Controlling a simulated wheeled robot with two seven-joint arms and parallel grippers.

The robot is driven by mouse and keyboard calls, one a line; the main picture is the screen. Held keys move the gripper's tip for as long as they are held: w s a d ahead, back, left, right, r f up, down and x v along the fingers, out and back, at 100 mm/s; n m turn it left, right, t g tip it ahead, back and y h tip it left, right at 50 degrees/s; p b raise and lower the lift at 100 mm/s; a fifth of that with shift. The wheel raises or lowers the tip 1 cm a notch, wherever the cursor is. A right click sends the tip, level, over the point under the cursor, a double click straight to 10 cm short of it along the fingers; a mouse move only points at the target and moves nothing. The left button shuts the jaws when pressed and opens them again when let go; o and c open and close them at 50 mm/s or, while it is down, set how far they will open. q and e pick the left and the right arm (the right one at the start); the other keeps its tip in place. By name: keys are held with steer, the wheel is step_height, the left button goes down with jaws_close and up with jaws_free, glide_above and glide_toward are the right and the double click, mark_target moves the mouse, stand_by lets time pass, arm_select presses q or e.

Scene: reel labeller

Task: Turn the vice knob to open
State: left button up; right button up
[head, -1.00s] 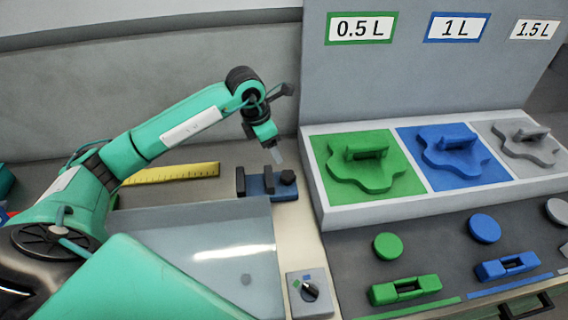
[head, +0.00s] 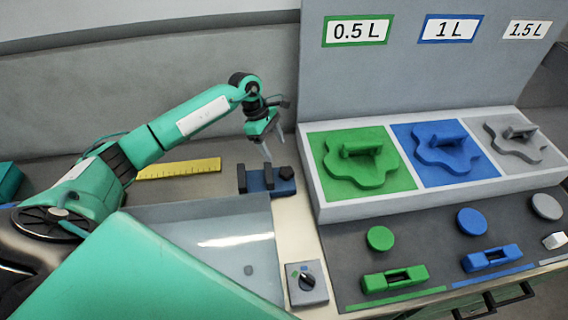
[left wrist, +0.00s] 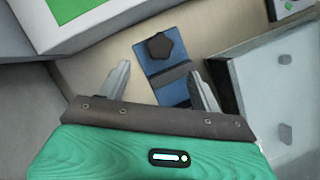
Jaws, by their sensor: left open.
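The small blue vice (head: 262,184) stands on the bench behind the clear-lidded basin. Its black knob (head: 286,173) is at its right end. In the left wrist view the vice (left wrist: 176,88) lies between and beyond my finger tips, and its dark lobed knob (left wrist: 160,46) lies past them. My left gripper (head: 267,157) is open and empty, pointing down just above the vice; its fingers also show in the left wrist view (left wrist: 159,70). They look apart from the knob. My right gripper is not in view.
A yellow ruler (head: 180,168) lies left of the vice. The basin (head: 220,240) is in front, with a small switch box (head: 306,284) beside it. A white tray (head: 330,209) with green, blue and grey shaped panels stands to the right.

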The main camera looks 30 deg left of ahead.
mark_target(286, 170)
arm_select(q)
steer(key=p+x, duration=0.3)
steer(key=x, duration=0.5)
steer(key=shift+s+d+f, duration=0.1)
steer(key=shift+d+f, duration=0.1)
steer(key=shift+f, duration=0.45)
steer(key=c, duration=1)
